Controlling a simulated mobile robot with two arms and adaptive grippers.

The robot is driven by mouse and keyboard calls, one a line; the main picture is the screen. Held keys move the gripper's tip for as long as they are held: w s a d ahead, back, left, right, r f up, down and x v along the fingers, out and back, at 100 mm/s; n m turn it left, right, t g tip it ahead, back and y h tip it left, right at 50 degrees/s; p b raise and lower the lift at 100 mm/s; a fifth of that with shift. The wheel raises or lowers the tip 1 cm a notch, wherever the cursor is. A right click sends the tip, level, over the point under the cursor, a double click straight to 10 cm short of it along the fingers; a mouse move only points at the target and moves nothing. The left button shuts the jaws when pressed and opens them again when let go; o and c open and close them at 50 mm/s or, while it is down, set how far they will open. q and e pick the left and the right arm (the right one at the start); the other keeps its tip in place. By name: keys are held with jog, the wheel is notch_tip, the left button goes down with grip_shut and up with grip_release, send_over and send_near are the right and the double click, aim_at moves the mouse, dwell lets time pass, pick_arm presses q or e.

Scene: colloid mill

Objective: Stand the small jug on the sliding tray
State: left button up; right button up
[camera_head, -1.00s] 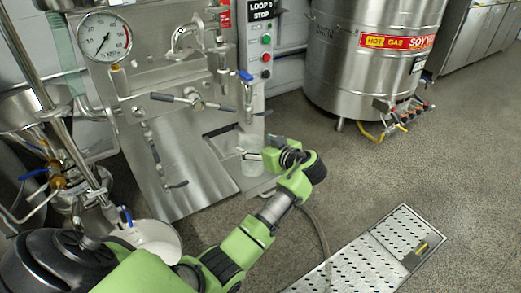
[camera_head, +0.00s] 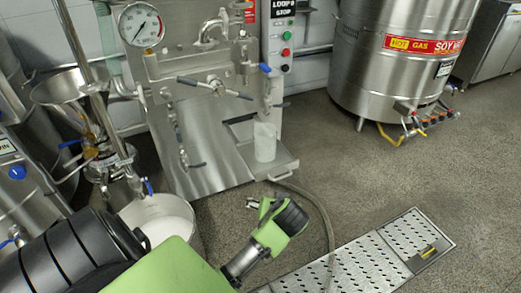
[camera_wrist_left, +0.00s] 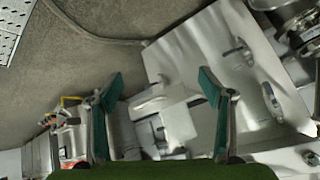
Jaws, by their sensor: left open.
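The small jug (camera_head: 264,142), pale and translucent, stands upright on the sliding tray (camera_head: 284,165) at the foot of the steel mill. The tray sticks out at the lower right of the mill's sloping front panel. My left gripper (camera_head: 252,203) is below and in front of the tray in the head view, apart from the jug, with nothing visible in it. In the left wrist view its teal-padded fingers (camera_wrist_left: 160,88) are spread wide with a clear gap. I cannot make out the jug surely in the wrist view. My right gripper is not in view.
A white-filled bucket (camera_head: 160,215) stands on the floor at left, by the funnel (camera_head: 68,88) and pipework. A steel kettle (camera_head: 390,65) with burner valves is at the back right. A hose and a floor drain grate (camera_head: 350,262) lie at right. Open floor surrounds them.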

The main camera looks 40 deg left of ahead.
pick_arm(q)
jog(key=s+d+m+h, duration=0.3)
jog(key=s+d, duration=0.4)
jog(key=s, duration=0.3)
jog(key=s+d+f+m+g+h, duration=0.1)
jog(key=s+d+m+h, duration=0.3)
jog(key=s+d, duration=0.3)
jog(key=s+m, duration=0.1)
jog(key=s, duration=0.3)
jog(key=shift+d, duration=0.2)
jog(key=shift+f, duration=0.1)
